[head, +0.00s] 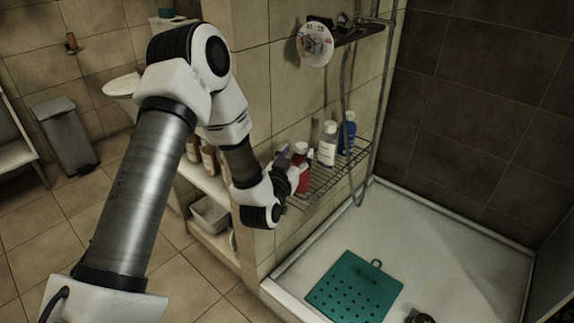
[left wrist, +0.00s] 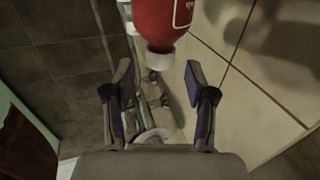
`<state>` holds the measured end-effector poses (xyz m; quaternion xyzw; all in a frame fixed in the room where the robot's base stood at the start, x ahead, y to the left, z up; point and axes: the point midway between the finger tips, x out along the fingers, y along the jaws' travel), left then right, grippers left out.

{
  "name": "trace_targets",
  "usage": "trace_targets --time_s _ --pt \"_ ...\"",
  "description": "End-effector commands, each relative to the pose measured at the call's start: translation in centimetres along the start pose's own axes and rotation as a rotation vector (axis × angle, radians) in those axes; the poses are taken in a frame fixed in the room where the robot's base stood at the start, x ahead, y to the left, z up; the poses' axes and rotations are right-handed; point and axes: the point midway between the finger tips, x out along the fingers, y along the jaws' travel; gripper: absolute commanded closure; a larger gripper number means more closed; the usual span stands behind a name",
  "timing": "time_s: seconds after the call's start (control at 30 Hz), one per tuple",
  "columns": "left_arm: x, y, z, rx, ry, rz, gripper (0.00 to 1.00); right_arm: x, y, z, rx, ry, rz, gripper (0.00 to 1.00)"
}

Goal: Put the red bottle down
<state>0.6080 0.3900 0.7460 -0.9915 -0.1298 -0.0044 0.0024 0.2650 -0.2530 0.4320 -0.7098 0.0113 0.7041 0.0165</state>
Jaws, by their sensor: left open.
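The red bottle (head: 304,181) with a white cap stands at the near left end of the wire shelf (head: 326,180) in the head view. My left gripper (head: 292,178) is beside it, in front of part of it. In the left wrist view the red bottle (left wrist: 166,22) shows at the top, cap downward in the picture. The open fingers of my left gripper (left wrist: 158,80) stand apart on either side below the cap, with clear gaps and nothing between their tips. My right gripper is not in view.
A white bottle (head: 328,146) and a blue bottle (head: 347,134) stand farther along the shelf. A shower hose and pole (head: 376,110) hang close by. A green perforated mat (head: 354,287) lies on the shower tray (head: 440,240). Low shelves with a bin (head: 211,215) are left of the wall.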

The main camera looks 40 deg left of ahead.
Motion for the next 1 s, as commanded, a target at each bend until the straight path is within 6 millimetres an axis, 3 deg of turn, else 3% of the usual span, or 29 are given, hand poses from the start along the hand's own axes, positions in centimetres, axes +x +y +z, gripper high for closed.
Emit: trace_targets --time_s 0.2,0.37,0.47,0.57,0.63,0.7,0.8,0.9,1.0 --pt "-5.8 0.0 0.0 -0.001 -0.005 0.002 0.44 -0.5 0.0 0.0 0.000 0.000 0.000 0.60" --pt "-8.1 0.0 0.2 0.001 -0.005 0.002 0.44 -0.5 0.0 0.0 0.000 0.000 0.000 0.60" --pt "-8.8 0.9 2.1 0.007 -0.075 0.029 0.44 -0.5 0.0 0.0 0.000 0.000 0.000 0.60" --pt "-10.5 3.0 8.5 0.024 -0.304 0.103 0.44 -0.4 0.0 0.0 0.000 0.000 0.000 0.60" --pt "-13.7 4.6 14.8 0.044 -0.552 0.160 0.44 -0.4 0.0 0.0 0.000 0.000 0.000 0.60" --pt "-18.6 5.7 20.9 0.067 -0.825 0.201 0.44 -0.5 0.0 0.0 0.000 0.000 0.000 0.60" --pt "-26.8 5.8 27.2 0.107 -1.187 0.217 0.44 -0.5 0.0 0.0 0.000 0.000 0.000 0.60" --pt "-33.3 5.2 29.9 0.145 -1.441 0.201 0.44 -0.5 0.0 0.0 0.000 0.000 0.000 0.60" --pt "-36.5 4.7 30.7 0.164 -1.561 0.186 0.44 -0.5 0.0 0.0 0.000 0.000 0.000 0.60"
